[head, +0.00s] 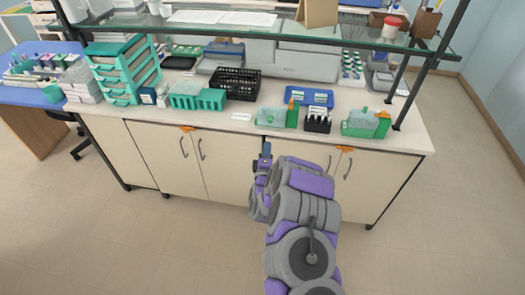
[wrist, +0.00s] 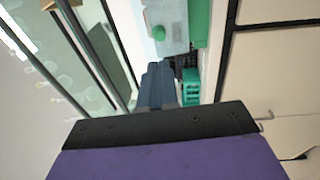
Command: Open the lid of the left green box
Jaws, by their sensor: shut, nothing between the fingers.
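The left green box (head: 292,114) stands near the front edge of the bench, right of centre in the head view. It has an upright green part on its right and a pale translucent part with a small green knob on its left. I cannot tell how its lid sits. A similar green box (head: 366,123) stands farther right. My gripper (head: 263,149) is shut and empty, in front of the cabinets, below and slightly left of the left box, and apart from it. In the wrist view, the shut fingers (wrist: 160,73) point toward a translucent surface with a green knob (wrist: 158,33).
A black slide rack (head: 318,120) stands between the boxes, with a blue tray (head: 309,97) behind. A teal rack (head: 198,98) and black basket (head: 236,83) are to the left. A glass shelf (head: 270,33) overhangs the back. A white label (head: 241,116) lies left of the left box.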

